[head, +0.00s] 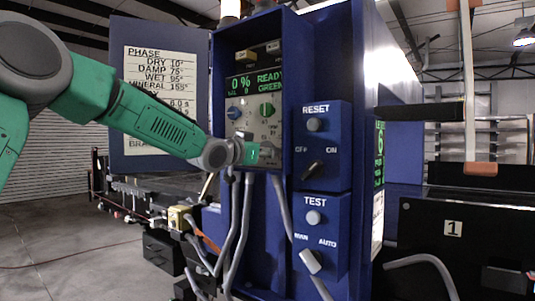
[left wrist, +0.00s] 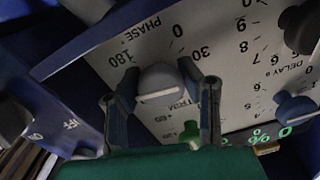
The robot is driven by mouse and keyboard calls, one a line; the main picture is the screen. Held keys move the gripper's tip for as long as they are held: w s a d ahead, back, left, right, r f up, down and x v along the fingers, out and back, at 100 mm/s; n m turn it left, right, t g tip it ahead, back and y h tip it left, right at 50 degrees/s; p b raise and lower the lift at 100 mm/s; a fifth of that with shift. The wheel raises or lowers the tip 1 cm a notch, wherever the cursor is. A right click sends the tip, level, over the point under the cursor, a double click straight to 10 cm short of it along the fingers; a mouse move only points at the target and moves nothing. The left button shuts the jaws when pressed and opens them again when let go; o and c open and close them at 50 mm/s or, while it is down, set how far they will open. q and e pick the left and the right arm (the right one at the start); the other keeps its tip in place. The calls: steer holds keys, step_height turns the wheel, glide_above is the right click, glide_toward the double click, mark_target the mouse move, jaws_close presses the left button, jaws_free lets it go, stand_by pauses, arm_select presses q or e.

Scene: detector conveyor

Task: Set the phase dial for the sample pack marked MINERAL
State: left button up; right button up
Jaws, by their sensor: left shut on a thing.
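The phase dial (left wrist: 160,82) is a round grey knob with a pale pointer line, below the PHASE lettering in the left wrist view, where the panel appears upside down. The pointer line lies roughly level there; I cannot tell its exact reading. My left gripper (left wrist: 162,97) has its fingers on both sides of this knob and is shut on it. In the head view my left gripper (head: 240,152) is at the lower control panel, hiding the dial. A phase chart (head: 160,95) on the open door lists DRY, DAMP, WET and MINERAL, with MINERAL seemingly 155°. My right gripper is out of view.
A blue knob (head: 233,113) and green knob (head: 267,110) sit above my gripper, under a green-lit display (head: 255,83). RESET (head: 314,124) and TEST (head: 313,217) buttons and switches are on the right. Grey cables (head: 240,235) hang below the cabinet.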

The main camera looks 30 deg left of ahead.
arm_select(q)
steer(key=o, duration=1.2)
steer(key=shift+a, duration=0.1)
steer(key=shift+s, duration=0.1)
steer(key=s, duration=0.7)
steer(key=shift+a+f, duration=0.15)
steer(key=shift+a, duration=0.2)
